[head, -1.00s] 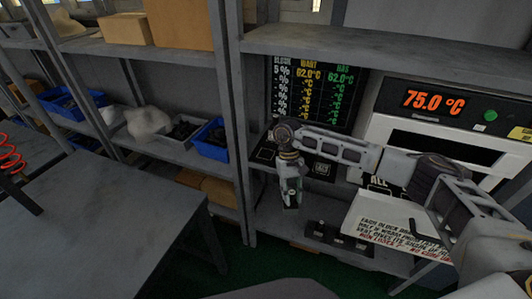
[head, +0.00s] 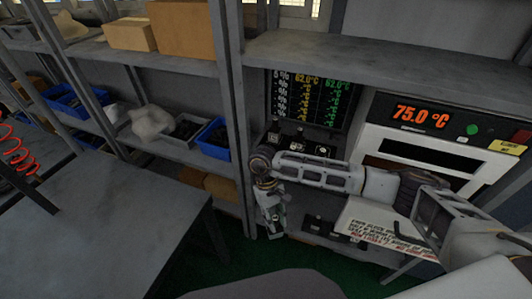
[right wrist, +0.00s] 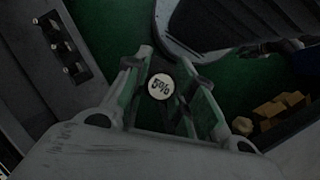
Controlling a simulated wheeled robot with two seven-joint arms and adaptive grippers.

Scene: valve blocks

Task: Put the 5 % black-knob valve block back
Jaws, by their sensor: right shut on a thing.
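My right gripper (head: 274,228) hangs pointing down in front of the right-hand shelf unit, over the green floor. In the right wrist view the right gripper (right wrist: 168,75) is shut on a dark valve block with a round white "5%" label (right wrist: 161,87). The block's knob is not clear to see. A black rack (head: 335,231) with several pale-topped fittings lies on the lower shelf, right of the gripper. A dark rack with several fittings (right wrist: 62,46) also shows at the upper left of the right wrist view. My left gripper is not in view.
A black board (head: 310,97) lists block temperatures. Black holders (head: 297,145) stand below it. The white oven (head: 425,135) reads 75.0 °C. A lettered white panel (head: 385,232) sits under my right arm. A grey table (head: 100,220) is at left, with open floor between.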

